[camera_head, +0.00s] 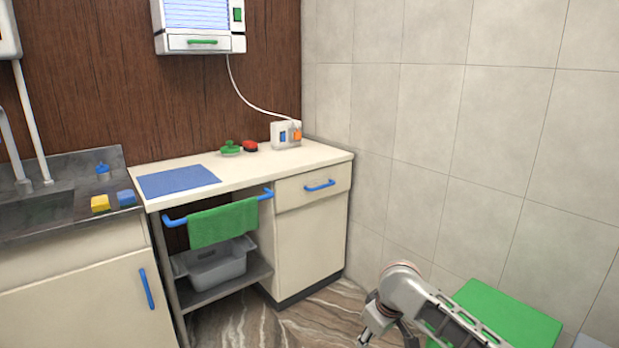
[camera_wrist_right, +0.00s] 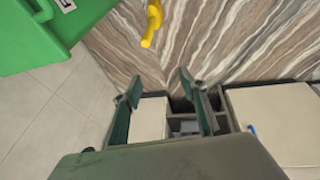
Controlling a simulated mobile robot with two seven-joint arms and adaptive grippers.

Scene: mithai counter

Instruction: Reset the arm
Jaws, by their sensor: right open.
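My right arm comes in at the bottom right of the head view, over the floor. Its gripper shows partly at the bottom edge there. In the right wrist view my right gripper (camera_wrist_right: 160,86) is open, with its two dark green fingers apart and nothing between them. Behind the fingers are the marbled floor (camera_wrist_right: 215,35) and pale cabinet parts. My left gripper is not in view.
A green box (camera_head: 505,312) stands near my right arm by the tiled wall; it also shows in the wrist view (camera_wrist_right: 30,45). A yellow object (camera_wrist_right: 152,24) shows against the floor. The counter (camera_head: 250,168) holds a blue mat (camera_head: 178,180). A green towel (camera_head: 222,223) hangs below.

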